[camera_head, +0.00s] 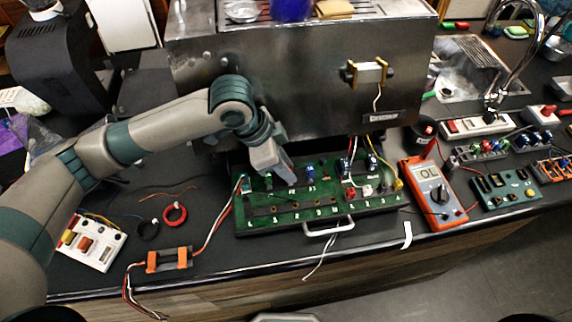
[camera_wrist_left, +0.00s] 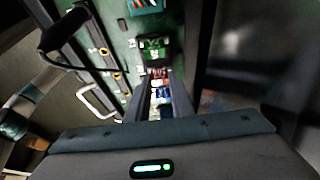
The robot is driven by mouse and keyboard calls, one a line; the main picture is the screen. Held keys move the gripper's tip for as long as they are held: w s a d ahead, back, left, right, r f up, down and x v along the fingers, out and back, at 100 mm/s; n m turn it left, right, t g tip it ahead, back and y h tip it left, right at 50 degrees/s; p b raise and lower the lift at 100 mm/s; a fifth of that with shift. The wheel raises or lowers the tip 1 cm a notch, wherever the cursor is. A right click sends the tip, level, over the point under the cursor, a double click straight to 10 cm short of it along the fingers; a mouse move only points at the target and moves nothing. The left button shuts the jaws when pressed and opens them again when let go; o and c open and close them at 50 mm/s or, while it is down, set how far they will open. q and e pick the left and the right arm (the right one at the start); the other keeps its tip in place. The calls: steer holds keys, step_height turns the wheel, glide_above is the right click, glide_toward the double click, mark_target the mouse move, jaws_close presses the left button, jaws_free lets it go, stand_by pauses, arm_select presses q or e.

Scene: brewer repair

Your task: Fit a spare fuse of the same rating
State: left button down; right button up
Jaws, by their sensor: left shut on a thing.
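The green circuit board (camera_head: 262,224) lies on the counter below the brewer, with a row of small fuse places along its back. My left gripper (camera_head: 284,180) reaches down over this back row. It is between a green part (camera_head: 268,181) on its left and a blue part (camera_head: 310,173) on its right. In the left wrist view my left gripper (camera_wrist_left: 158,80) points at the row, with a green block (camera_wrist_left: 153,48) just beyond the fingertips. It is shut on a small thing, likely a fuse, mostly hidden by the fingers.
The steel brewer (camera_head: 290,85) stands close behind the board. An orange multimeter (camera_head: 432,192) reading OL is to its right, beside a teal terminal block (camera_head: 503,188). An orange holder with wires (camera_head: 168,260) and a white switch box (camera_head: 92,243) lie left. Wires cross the counter's front edge.

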arm_select(q)
steer(key=c, duration=1.5)
jaws_free()
steer(key=shift+o, duration=0.2)
steer(key=shift+a+r, duration=0.2)
steer(key=shift+r, duration=0.25)
steer(key=b+v, duration=0.3)
steer(key=v, duration=1.3)
steer(key=shift+r+b, duration=0.2)
steer(key=shift+b, duration=0.2)
steer(key=shift+s, duration=0.1)
